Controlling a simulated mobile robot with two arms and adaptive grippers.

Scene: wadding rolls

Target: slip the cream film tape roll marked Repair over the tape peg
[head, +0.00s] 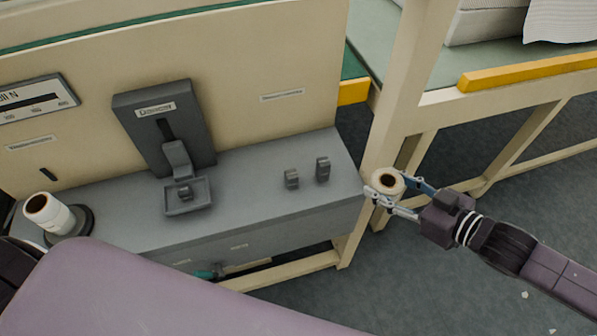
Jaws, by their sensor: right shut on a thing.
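A cream tape roll (387,181) with a dark core hole is held upright by my right gripper (389,190), just off the right end of the grey bench. The fingers are shut around its sides, and its hole faces up. I cannot read any marking on it. A second pale roll (48,212) with a brown core stands tilted in the picture at the bench's left end, by a dark round base (83,218). I cannot tell whether a peg is inside it, and I cannot tell which part is the tape peg. My left gripper is out of view.
The grey bench (256,203) carries a dark upright device (165,120) with a small tray (187,205). Two small dark blocks (291,178) (322,168) stand near its right end. A cream post (402,85) rises close behind the held roll. Open floor lies at lower right.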

